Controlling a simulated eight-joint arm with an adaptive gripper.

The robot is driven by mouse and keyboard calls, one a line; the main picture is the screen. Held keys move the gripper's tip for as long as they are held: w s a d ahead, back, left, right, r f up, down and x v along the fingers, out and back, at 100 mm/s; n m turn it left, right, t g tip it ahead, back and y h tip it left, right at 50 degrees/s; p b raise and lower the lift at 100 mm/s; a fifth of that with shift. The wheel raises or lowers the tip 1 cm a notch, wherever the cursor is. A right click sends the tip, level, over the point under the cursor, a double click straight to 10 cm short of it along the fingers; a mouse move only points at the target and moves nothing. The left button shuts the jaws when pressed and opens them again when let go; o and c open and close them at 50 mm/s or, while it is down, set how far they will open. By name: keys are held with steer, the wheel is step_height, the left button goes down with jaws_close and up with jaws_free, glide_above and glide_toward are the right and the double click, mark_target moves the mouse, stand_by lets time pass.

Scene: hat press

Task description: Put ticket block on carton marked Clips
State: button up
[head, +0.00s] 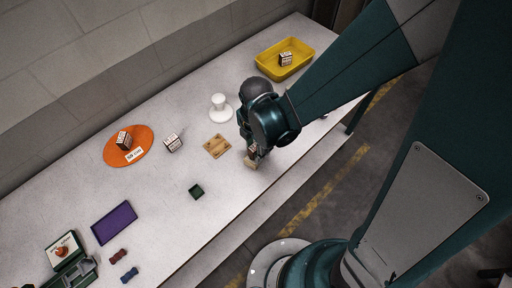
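Small white boxy items with dark print stand on the table: one on an orange round mat (108,150), a printed block (123,140); another printed block (173,143) just right of the mat; a third printed block (286,58) in the yellow tray (262,66). The print is too small to read, so I cannot tell which is the ticket block or the carton marked Clips. My gripper (251,156) points down near the table's front edge, mostly hidden by my arm. A small pale boxy thing (250,162) shows at its fingertips; whether it is held is unclear.
A wooden square (216,146) and a white knobbed stand (219,108) lie left of my gripper. A dark green small box (196,191), a purple tray (114,223), red and blue small pieces (118,256) and a green press-like device (72,268) are further left.

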steer(key=shift+r, duration=0.25)
steer(key=shift+r+p, duration=0.95)
steer(key=shift+r, duration=4.95)
steer(key=d+r+m+t, duration=0.3)
steer(key=d+r+m, duration=0.5)
steer(key=d+m, duration=0.3)
steer(key=s+d+r+m+t, duration=0.1)
steer(key=d+r+m+t, duration=0.3)
steer(key=d+r+m, duration=0.5)
steer(key=d+m, duration=0.3)
steer(key=m, duration=0.4)
steer(key=shift+s+d, duration=0.15)
steer(key=shift+s, duration=0.05)
